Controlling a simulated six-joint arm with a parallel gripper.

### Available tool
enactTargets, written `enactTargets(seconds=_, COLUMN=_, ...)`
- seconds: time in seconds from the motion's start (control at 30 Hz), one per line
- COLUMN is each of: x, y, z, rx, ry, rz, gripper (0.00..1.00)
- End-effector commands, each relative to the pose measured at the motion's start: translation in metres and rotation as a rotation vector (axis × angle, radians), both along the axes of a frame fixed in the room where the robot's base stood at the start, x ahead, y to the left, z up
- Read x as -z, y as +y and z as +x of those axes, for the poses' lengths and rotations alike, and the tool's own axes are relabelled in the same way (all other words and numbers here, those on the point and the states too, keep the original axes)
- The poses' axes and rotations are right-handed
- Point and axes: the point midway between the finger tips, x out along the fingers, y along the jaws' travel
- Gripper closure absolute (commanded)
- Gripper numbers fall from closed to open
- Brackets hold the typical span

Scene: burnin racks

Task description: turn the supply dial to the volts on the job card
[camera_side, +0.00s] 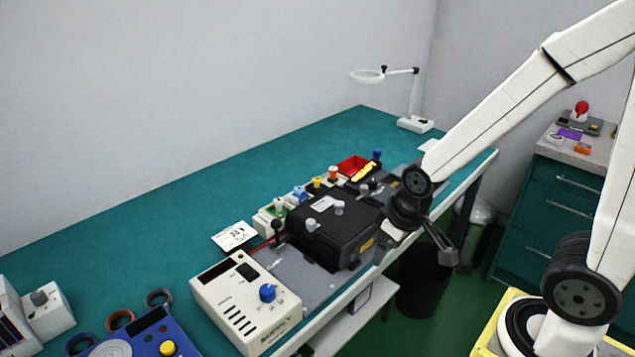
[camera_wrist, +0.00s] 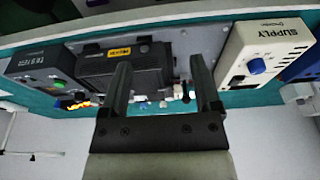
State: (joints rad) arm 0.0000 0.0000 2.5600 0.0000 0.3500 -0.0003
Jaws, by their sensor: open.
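The supply (camera_side: 225,305) is a cream box with a dark display and a blue dial (camera_side: 267,292), at the front of the bench in the side view. In the wrist view the supply (camera_wrist: 262,35) is at the upper right, with its blue dial (camera_wrist: 257,66) facing the camera. The job card (camera_side: 234,236) is a white card lying on the bench behind the supply; its writing is too small to read. My gripper (camera_side: 447,250) is open and empty, past the right end of the black box and away from the dial. Its two fingers (camera_wrist: 160,88) show apart in the wrist view.
A black box (camera_side: 335,228) on a grey plate stands between my gripper and the supply. Several small coloured-knob blocks (camera_side: 300,192) line its back side. A blue meter (camera_side: 150,338) lies left of the supply. The bench top (camera_side: 150,255) behind is largely clear.

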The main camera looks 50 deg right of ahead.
Motion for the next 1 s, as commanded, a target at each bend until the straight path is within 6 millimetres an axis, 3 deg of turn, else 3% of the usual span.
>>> enactTargets(seconds=0.27, x=-0.002, y=0.009, z=0.014, rx=-0.121, ry=0.011, rz=-0.021, gripper=0.19)
enactTargets(seconds=0.47, x=-0.006, y=0.032, z=0.043, rx=-0.399, ry=0.039, rz=-0.067, gripper=0.19)
enactTargets(seconds=1.0, x=-0.008, y=0.139, z=0.121, rx=-1.402, ry=0.11, rz=-0.204, gripper=0.19)
